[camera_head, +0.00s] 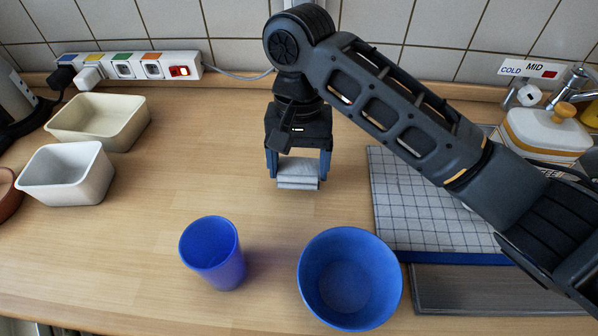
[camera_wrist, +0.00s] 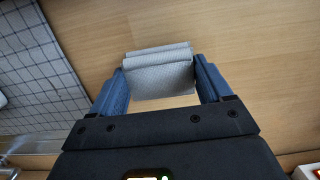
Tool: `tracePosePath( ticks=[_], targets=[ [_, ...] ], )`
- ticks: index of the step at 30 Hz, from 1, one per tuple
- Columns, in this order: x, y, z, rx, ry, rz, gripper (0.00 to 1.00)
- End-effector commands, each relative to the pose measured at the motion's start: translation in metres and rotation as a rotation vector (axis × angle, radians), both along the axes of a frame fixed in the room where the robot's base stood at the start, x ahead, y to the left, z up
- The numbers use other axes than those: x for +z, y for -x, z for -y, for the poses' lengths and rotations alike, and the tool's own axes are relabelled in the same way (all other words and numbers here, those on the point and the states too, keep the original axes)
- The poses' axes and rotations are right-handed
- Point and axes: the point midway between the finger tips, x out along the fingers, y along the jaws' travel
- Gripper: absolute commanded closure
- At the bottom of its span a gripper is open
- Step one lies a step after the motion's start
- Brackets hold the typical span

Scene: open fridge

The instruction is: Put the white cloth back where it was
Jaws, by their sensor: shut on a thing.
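The white cloth (camera_head: 298,172) is folded into a small greyish-white stack between the two blue fingers of my gripper (camera_head: 299,170). My gripper is shut on it and points down over the bare wooden counter, behind the blue cup and blue bowl. In the wrist view the cloth (camera_wrist: 160,70) sits between the fingertips of my gripper (camera_wrist: 162,80), with its folded edge facing away. I cannot tell whether the cloth touches the counter.
A blue cup (camera_head: 213,254) and a blue bowl (camera_head: 349,279) stand in front. A checked cloth (camera_head: 425,205) lies right. A power strip (camera_head: 137,66) lies by the wall. The counter (camera_head: 215,150) between is clear.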

Motion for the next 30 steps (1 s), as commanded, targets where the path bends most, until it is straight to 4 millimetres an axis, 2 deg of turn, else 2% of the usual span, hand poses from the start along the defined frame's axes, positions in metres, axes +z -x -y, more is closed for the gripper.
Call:
tracePosePath(
  ticks=[6,18,19,25,30],
  targets=[
    [-0.025,0.0,0.001,0.0,0.0,0.0,0.67],
    [-0.029,0.0,0.0,0.0,-0.001,0.0,0.67],
    [-0.029,0.0,0.0,0.0,-0.001,0.0,0.21],
    [-0.029,0.0,0.001,0.0,-0.001,0.001,0.01],
    [-0.029,0.0,0.001,0.0,-0.001,0.001,0.0]
  ],
)
